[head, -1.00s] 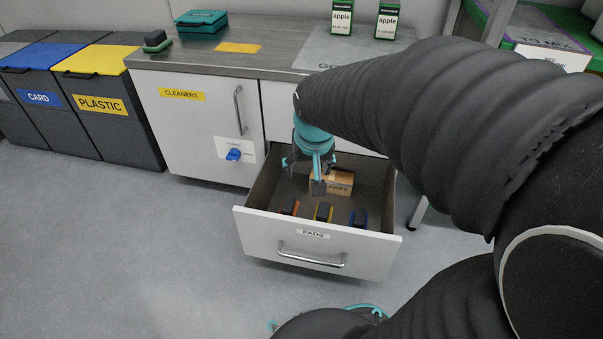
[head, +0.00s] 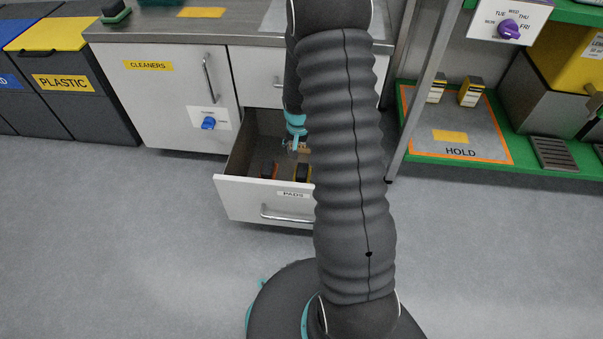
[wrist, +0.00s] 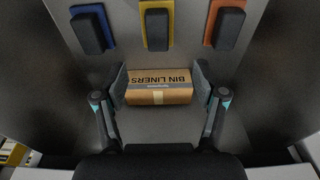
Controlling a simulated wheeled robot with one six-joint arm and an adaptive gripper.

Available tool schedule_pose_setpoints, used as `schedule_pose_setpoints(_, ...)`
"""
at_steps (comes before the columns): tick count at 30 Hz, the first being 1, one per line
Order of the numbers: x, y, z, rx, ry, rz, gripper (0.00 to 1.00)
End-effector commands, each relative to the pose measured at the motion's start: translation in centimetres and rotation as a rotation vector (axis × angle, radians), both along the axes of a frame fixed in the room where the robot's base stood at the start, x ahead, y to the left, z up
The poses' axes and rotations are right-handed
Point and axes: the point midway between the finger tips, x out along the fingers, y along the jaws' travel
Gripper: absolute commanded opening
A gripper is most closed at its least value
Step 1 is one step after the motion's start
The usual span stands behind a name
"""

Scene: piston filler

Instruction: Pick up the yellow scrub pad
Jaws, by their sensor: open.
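The yellow scrub pad (wrist: 157,44) with a dark block on it is at the top middle of the wrist view, in the open drawer. In the head view the yellow pad (head: 308,174) is partly hidden by my arm. My gripper (wrist: 160,82) is open, pointing into the drawer (head: 240,190). The yellow pad is beyond the fingertips. In the head view my gripper (head: 296,144) is small and partly hidden.
A blue pad (wrist: 108,42) and an orange pad (wrist: 211,40) flank the yellow one. The drawer's walls surround the gripper. The cleaners cupboard (head: 160,95) is left of the drawer, and a HOLD shelf (head: 425,140) is at the right. Open floor lies in front.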

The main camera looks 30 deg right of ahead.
Motion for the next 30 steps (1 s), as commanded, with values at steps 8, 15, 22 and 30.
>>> schedule_pose_setpoints(8, 0.3, -0.4, -4.5, 0.002, 0.006, -0.004, 0.71)
schedule_pose_setpoints(15, 0.7, -0.6, -7.9, 0.001, 0.004, -0.002, 0.71)
schedule_pose_setpoints(22, 0.9, -0.8, -9.2, 0.001, 0.002, -0.003, 0.71)
schedule_pose_setpoints(30, 1.4, -1.5, -12.7, 0.001, 0.003, -0.002, 0.71)
